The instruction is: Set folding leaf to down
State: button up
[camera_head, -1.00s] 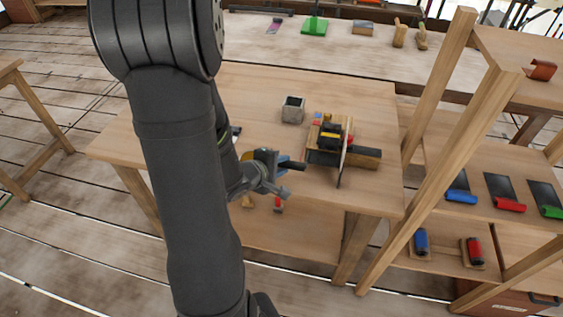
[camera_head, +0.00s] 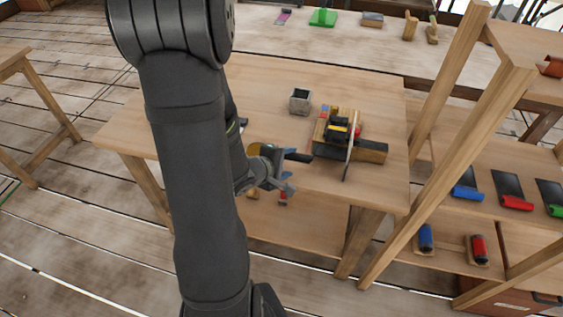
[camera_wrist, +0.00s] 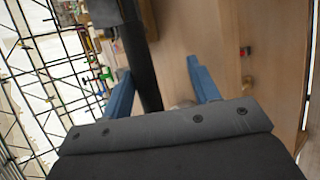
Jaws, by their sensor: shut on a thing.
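The wooden workbench (camera_head: 255,90) stands in the middle of the head view with its top level. I cannot clearly tell which board is the folding leaf. My gripper (camera_head: 285,170) is at the bench's front edge, partly hidden by my own arm. In the wrist view, the two blue fingers of my gripper (camera_wrist: 162,92) stand on either side of a dark bar (camera_wrist: 146,62), and they are shut on it. The bar also shows in the head view (camera_head: 299,156), pointing right toward the tools. A wooden board (camera_wrist: 195,25) lies beyond the fingers.
A small grey box (camera_head: 300,102) and a cluster of tools on a wooden block (camera_head: 370,151) stand on the bench. A post-and-shelf rack (camera_head: 440,160) rises close on the right, with rollers and dark plates on its shelves. Open plank floor (camera_head: 80,240) lies at left.

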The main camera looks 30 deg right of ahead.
jog(key=v, duration=1.7)
jog(key=shift+a, duration=0.2)
jog(key=shift+d, duration=0.1)
jog(key=x, duration=1.4)
jog(key=shift+d, duration=0.15)
jog(key=o, duration=1.2)
jog(key=s+d+r+m+g+y, duration=0.3)
jog(key=s+d+r+m+g, duration=0.4)
jog(key=d+m, duration=0.45)
jog(key=w+a+r+m+t+y, duration=0.35)
jog(key=w+r+y, duration=0.35)
jog(key=r, duration=0.4)
notch_tip(320, 180, down, 10)
jog(key=d, duration=0.2)
jog(key=shift+m, duration=0.3)
